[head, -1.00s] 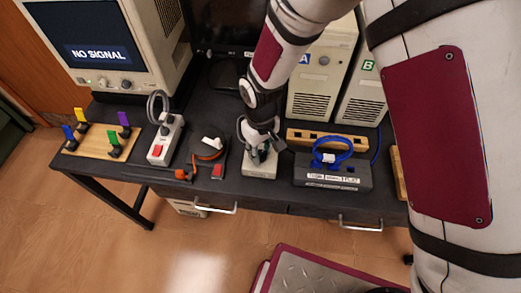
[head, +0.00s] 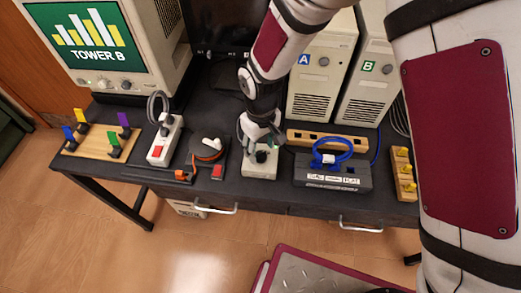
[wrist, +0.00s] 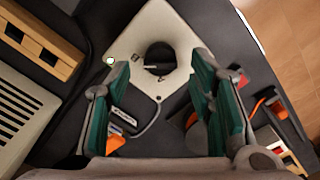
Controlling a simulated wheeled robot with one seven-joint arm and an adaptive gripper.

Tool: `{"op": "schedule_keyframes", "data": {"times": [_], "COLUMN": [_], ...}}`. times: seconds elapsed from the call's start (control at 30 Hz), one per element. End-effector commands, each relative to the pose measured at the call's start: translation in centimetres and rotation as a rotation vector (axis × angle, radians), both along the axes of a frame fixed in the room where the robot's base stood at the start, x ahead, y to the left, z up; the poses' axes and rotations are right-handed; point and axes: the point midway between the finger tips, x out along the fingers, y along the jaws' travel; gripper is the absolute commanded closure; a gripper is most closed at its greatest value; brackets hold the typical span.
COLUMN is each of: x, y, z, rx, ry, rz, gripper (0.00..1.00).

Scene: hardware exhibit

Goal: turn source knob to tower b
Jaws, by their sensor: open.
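The source knob (wrist: 160,58) is dark and round and sits on a pale switch box (head: 259,171) on the table. In the wrist view the box (wrist: 165,22) has a small lit green lamp at one corner. My gripper (head: 261,148) is over the box. In the wrist view my gripper (wrist: 160,72) is open, with one green-padded finger on each side of the knob and gaps between. The monitor screen (head: 88,38) is green and reads TOWER B with a bar chart. Tower A (head: 319,72) and tower B (head: 369,75) stand behind.
A power strip (head: 165,140), a cable reel (head: 208,149) and a board of coloured pegs (head: 92,141) lie left of the box. A black box with a blue cable (head: 332,172) is close on the right. A wooden block (head: 403,174) is farther right.

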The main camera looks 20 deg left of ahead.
Motion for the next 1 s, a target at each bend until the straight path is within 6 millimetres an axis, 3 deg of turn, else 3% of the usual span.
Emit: {"op": "schedule_keyframes", "data": {"times": [0.2, 0.43, 0.6, 1.0], "x": [0.1, 0.0, 0.0, 0.0], "y": [0.1, 0.1, 0.0, 0.0], "z": [4.8, 8.3, 9.2, 9.3], "rx": [0.004, 0.003, 0.0, 0.0], "ry": [-0.004, -0.002, 0.0, 0.0], "rz": [0.0, -0.001, 0.0, 0.0], "gripper": [0.51, 0.51, 0.51, 0.51]}}
